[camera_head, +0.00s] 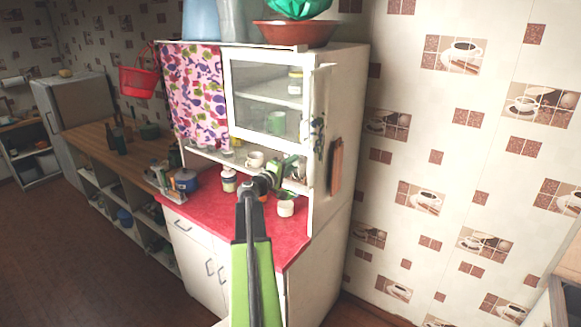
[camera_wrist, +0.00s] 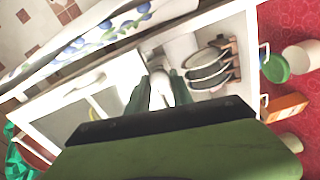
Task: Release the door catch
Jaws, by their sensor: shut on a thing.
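A white cupboard (camera_head: 322,215) stands against the wall. Its white-framed glass door (camera_head: 268,138) is in the upper part and looks shut in the head view. In the wrist view, the door frame (camera_wrist: 50,101) lies at left. My gripper (camera_head: 291,165) is just below the door's lower right part, in front of the open shelf. In the wrist view, my gripper (camera_wrist: 160,92) has its two green fingers closed around a small white piece (camera_wrist: 157,88), which looks like the door catch. The fingers hide part of it, and the gripper hides it in the head view.
Cups stand on the shelf behind my gripper. A wooden board (camera_head: 336,165) hangs on the cupboard's right side. A brown bowl (camera_head: 295,36) sits on top.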

